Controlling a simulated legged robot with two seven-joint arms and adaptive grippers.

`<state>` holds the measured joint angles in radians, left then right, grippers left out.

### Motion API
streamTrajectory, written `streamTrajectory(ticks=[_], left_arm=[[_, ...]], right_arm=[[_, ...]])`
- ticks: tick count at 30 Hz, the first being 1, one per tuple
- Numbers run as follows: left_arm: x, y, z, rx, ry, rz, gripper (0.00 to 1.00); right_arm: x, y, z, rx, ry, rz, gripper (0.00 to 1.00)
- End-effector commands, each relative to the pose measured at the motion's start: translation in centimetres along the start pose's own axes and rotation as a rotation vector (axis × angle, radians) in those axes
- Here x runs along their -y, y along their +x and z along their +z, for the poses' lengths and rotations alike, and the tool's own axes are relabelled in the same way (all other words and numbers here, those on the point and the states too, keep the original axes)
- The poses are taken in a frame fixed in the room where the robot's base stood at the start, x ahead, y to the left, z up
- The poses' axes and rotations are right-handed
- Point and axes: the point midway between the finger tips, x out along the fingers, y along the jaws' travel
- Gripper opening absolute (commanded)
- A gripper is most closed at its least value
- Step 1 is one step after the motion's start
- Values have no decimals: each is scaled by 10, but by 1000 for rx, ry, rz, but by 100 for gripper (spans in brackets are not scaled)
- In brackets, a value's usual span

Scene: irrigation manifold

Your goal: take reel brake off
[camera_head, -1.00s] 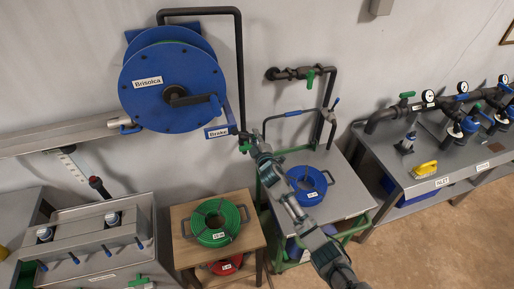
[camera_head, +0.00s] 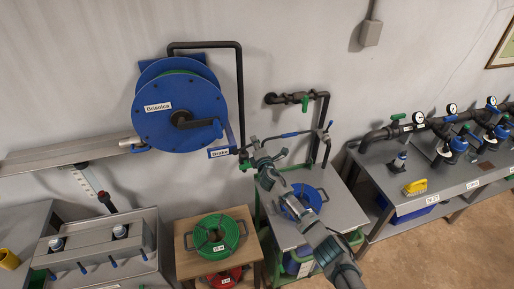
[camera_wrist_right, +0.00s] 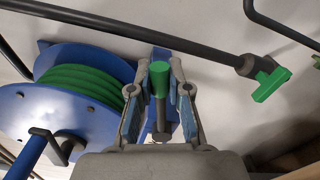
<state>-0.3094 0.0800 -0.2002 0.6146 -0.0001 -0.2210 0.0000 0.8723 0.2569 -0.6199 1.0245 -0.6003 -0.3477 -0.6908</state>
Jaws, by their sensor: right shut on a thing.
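The blue hose reel (camera_head: 180,112), labelled Brisolca and wound with green hose, hangs on the wall. Its brake arm carries a Brake label (camera_head: 219,153) at lower right. The brake's green knob (camera_wrist_right: 159,75) is between the fingers of my right gripper (camera_wrist_right: 160,97) in the right wrist view, with a grey stem below it. In the head view, my right gripper (camera_head: 251,158) is at the brake's end, just right of the label. It is shut on the green knob. My left gripper is out of view.
A black pipe frame (camera_head: 240,90) runs around the reel's right side. A wall pipe with a green valve handle (camera_head: 305,103) is further right. Below are a wooden stool (camera_head: 188,262) with a green hose coil (camera_head: 215,236) and a metal cart (camera_head: 340,215) with a blue coil (camera_head: 308,198).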

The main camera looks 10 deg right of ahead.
Motion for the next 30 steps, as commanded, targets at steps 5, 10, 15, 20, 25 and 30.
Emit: streamTrajectory(ticks=[5,10,15,20,25,30], left_arm=[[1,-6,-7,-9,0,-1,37],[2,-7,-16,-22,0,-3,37],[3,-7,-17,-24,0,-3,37],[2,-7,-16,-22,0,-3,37],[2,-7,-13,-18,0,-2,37],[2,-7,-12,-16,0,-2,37]], right_arm=[[-4,3,-2,-3,-66,-4,0],[-6,4,-3,-4,-98,-2,0],[-8,4,-3,-4,-106,0,0],[-9,4,-3,-4,-105,2,0],[-11,4,-3,-4,-104,4,33],[-10,4,-3,-3,-102,2,44]])
